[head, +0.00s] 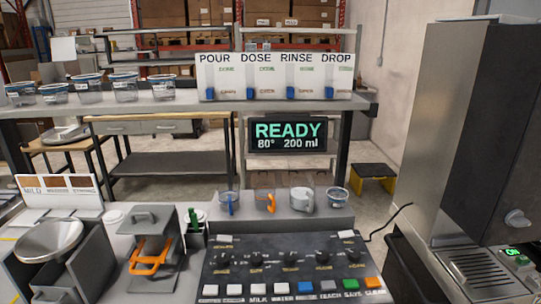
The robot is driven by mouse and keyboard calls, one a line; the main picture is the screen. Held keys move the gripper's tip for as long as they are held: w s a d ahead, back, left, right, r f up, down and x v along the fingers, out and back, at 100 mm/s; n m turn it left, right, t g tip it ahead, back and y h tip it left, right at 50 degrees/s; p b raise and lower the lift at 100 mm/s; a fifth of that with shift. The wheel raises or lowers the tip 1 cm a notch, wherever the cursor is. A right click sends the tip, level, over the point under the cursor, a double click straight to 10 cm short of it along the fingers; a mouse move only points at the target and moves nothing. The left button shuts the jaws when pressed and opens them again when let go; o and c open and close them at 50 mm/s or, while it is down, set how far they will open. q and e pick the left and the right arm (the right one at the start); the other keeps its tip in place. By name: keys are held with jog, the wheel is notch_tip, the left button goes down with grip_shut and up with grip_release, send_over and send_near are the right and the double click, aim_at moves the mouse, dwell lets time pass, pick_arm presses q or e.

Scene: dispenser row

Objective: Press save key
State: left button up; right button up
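The control panel (290,260) is dark and sloped, at the bottom centre of the head view. A row of square keys runs along its front edge. The green key (350,284) is second from the right, and the small label below it appears to read SAVE. A grey key (328,285) is on its left and an orange key (372,283) on its right. A blue key (305,286) and several white keys lie further left. Nothing covers the green key. Neither of my grippers is in view.
A display (288,135) reads READY, 80°, 200 ml. Cups, including a glass one (302,200), stand behind the panel. A tall machine (470,140) stands at right. A device with an orange handle (150,258) is left of the panel. The space above the keys is clear.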

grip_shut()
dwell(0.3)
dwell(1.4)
